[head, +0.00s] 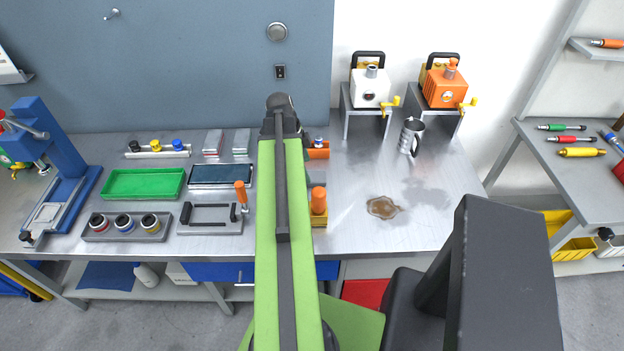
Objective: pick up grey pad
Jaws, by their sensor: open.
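Two small flat pads lie side by side at the back of the workbench. The right one (241,142) looks plain grey; the left one (213,143) is grey with some red showing. Nothing touches them. My arm stretches from the bottom of the head view over the bench. My gripper (281,107) is its dark far end, to the right of the pads and apart from them. It is open; its fingertips are hard to make out, and no held object shows.
On the metal bench (345,225) are a green tray (143,183), a dark tray (221,176), a grey clamp fixture (210,219) and a blue press (65,160). Right of my arm are a brown spill (383,207), a metal mug (411,136), and white (370,87) and orange (445,85) pump units on stands.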

